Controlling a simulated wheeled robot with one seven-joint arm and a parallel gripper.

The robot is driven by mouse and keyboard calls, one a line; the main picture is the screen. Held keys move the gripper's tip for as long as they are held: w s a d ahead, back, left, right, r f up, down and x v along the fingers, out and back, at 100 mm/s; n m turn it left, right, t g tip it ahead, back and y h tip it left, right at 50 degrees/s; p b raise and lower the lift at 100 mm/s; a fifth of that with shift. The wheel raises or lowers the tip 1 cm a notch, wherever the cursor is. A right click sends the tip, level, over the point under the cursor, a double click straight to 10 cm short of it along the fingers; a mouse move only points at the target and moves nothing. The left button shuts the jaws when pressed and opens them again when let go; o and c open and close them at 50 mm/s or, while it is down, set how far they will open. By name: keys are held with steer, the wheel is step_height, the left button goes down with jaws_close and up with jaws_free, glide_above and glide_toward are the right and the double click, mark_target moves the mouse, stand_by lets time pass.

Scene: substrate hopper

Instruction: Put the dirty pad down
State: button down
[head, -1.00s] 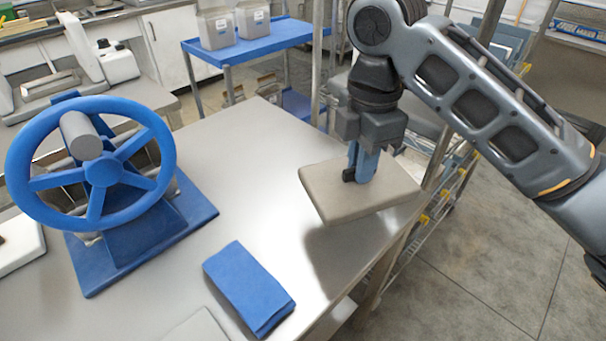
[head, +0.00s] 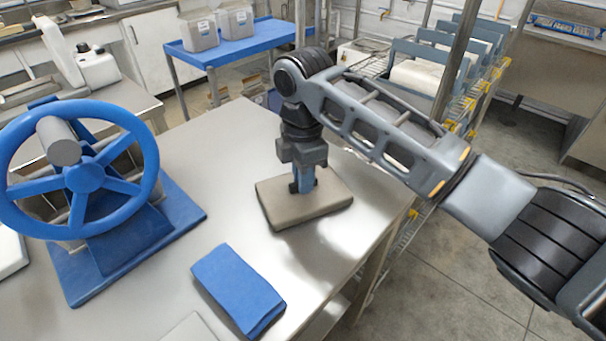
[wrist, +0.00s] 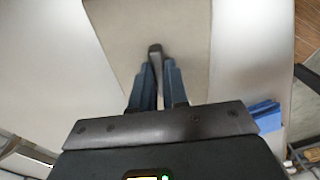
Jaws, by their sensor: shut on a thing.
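The dirty pad (head: 322,203), a flat grey-beige slab with rounded corners, is level at the far right part of the steel table (head: 215,165). It looks to be on the tabletop or very close above it; I cannot tell whether it fully touches. My gripper (head: 302,184) points straight down at the pad's middle, shut on it. In the wrist view the two blue fingers (wrist: 157,80) close around a dark upright grip on the pad (wrist: 190,30), which spreads out beneath them. The pad's underside is hidden.
A folded blue cloth (head: 238,288) lies in front of the pad. A blue handwheel (head: 84,176) on a blue base stands at the left. The table's right edge is near the pad. A blue cart (head: 235,50) with grey bins stands behind.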

steer(key=shift+f, duration=0.15)
steer(key=c, duration=1.1)
jaws_free()
step_height(320, 180, up, 12)
steer(key=shift+r+b, duration=0.2)
steer(key=shift+b, duration=0.2)
